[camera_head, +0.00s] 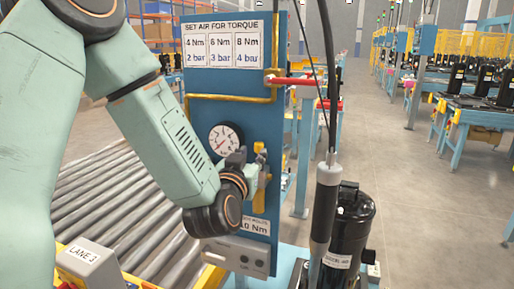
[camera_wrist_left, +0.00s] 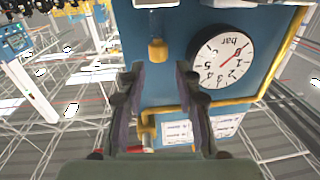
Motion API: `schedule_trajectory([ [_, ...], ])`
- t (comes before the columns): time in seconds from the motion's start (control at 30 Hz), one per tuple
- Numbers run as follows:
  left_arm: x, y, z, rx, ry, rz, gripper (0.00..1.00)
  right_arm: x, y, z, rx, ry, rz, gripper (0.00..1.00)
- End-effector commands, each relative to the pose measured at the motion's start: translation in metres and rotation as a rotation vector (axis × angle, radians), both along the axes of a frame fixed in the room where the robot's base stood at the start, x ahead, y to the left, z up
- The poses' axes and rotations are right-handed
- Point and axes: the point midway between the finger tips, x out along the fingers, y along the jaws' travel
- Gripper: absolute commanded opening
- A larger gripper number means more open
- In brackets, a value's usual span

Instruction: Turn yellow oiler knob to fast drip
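The yellow oiler knob (camera_wrist_left: 157,50) shows in the left wrist view, just beyond the gap between my left fingertips, below a pale fitting on the blue panel (camera_wrist_left: 170,95). That view is upside down. My left gripper (camera_wrist_left: 160,68) is open, with a finger to each side of the knob's line and nothing between them. In the head view, my left gripper (camera_head: 257,170) is at the panel (camera_head: 235,115), right of and below the pressure gauge (camera_head: 227,137). Yellow parts show around it there; the fingers are partly hidden. My right gripper is not in view.
A torque sign (camera_head: 222,43) tops the panel, with a yellow pipe (camera_head: 230,98) below it. A red-handled valve (camera_head: 295,81) is at its right. A hanging black tool (camera_head: 325,200) and a black compressor (camera_head: 352,230) stand right of it. A roller conveyor (camera_head: 120,200) runs behind my arm.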

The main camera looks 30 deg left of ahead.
Motion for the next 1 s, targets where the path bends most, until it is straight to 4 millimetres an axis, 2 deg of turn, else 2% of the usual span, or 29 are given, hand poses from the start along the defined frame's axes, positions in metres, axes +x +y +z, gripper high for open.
schedule_trajectory([
  [0.1, 0.018, 0.007, 0.000, 0.001, 0.000, 0.001, 0.33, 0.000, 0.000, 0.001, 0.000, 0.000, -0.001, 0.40],
  [0.3, 0.041, 0.014, -0.001, -0.001, 0.002, 0.001, 0.33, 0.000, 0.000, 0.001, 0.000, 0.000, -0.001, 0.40],
  [0.5, 0.051, 0.016, -0.001, -0.001, 0.003, 0.001, 0.33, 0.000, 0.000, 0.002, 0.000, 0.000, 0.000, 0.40],
  [0.73, 0.052, 0.016, -0.001, -0.001, 0.003, 0.002, 0.33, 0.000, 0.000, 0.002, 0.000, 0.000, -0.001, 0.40],
  [1.0, 0.052, 0.016, -0.001, -0.002, 0.002, 0.003, 0.10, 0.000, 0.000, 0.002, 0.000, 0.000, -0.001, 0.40],
])
